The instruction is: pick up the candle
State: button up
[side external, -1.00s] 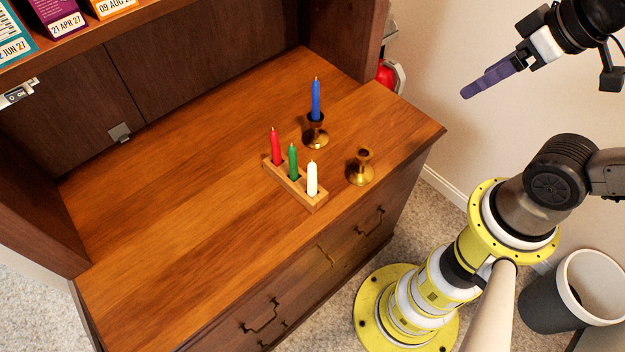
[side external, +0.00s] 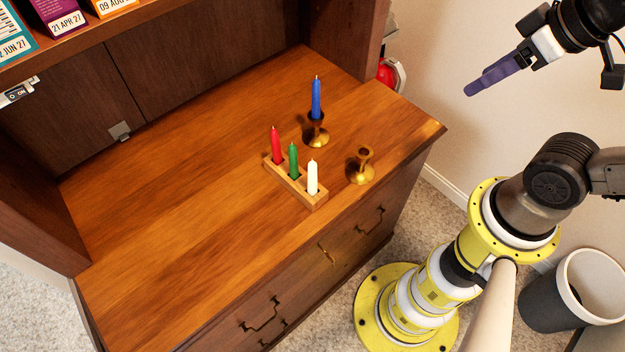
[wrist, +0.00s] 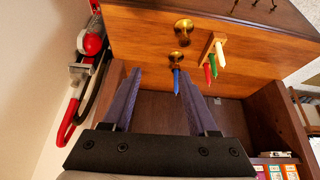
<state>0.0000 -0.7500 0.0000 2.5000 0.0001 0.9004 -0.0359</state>
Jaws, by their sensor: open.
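A blue candle (side external: 316,99) stands upright in a brass holder (side external: 317,134) on the hutch top; it also shows in the wrist view (wrist: 176,81). A red candle (side external: 276,146), a green candle (side external: 293,161) and a white candle (side external: 312,178) stand in a wooden block (side external: 318,202) to its front left. A second brass holder (side external: 361,168) is empty. My gripper (side external: 468,92) is open and empty, high up to the right of the hutch and apart from all the candles. In the wrist view its purple fingers (wrist: 163,82) appear on either side of the blue candle, which is beyond them.
The wooden hutch top (side external: 185,225) is clear on the left. An upper shelf with several boxes (side external: 60,16) overhangs the back, and a side panel (side external: 348,38) rises behind the blue candle. A red object (wrist: 92,42) is beside the hutch. A bin (side external: 562,295) stands on the floor.

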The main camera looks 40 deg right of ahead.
notch_tip(320, 180, up, 2)
jog(key=w+n, duration=0.2)
jog(key=n+g, duration=0.5)
jog(key=n, duration=0.8)
send_over(312, 176)
jog(key=w+d, duration=0.1)
notch_tip(312, 176, down, 12)
jog(key=shift+w+f, duration=0.1)
jog(key=shift+s+a+f, duration=0.15)
jog(key=shift+s+f, duration=0.05)
jog(key=shift+f, duration=0.05)
notch_tip(312, 176, down, 8)
jog(key=shift+f, duration=0.1)
jog(key=shift+s+f, duration=0.15)
jog(key=shift+f, duration=2.5)
